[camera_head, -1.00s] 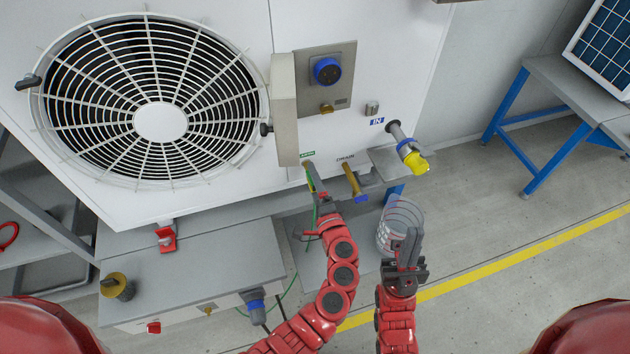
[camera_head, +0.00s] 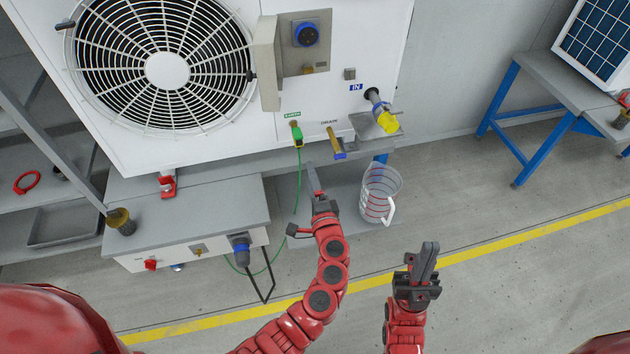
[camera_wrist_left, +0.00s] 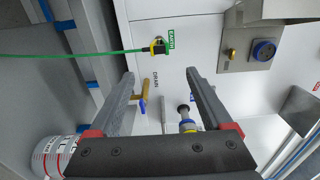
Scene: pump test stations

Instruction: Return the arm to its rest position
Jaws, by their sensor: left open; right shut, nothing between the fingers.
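My left gripper (camera_head: 315,184) is open and empty in the head view, in front of the white unit (camera_head: 220,120) and below its drain outlet. In the left wrist view its two fingers (camera_wrist_left: 165,95) stand wide apart with nothing between them at the tips. My right gripper (camera_head: 426,258) is shut and empty, over the floor to the right. A green clamp (camera_head: 297,137) with a green cable sits on the earth point of the unit; it also shows in the left wrist view (camera_wrist_left: 157,47). Neither gripper touches it.
A clear measuring jug (camera_head: 380,195) stands just right of my left gripper. The brass drain valve (camera_head: 336,145) and yellow-capped inlet (camera_head: 385,120) stick out from the unit. A grey-topped box (camera_head: 190,215) stands at the left.

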